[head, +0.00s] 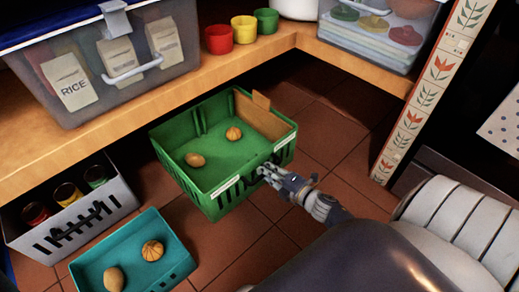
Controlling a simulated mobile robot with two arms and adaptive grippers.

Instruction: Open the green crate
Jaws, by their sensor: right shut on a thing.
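The green crate (209,210) stands on the tiled floor below the wooden shelf. Its top is open, and two small round brownish items (234,134) (195,160) lie on its green floor. A brown cardboard-like panel (262,117) stands inside its far right corner. The fingertips are partly hidden against the dark slots of the wall. My left gripper is out of the picture.
A teal tray (178,243) with two similar items and a grey crate (118,181) with jars stand to the left. The shelf (209,87) holds a clear bin (128,92) and coloured cups (244,30). Bare tiles (345,150) lie right of the crate.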

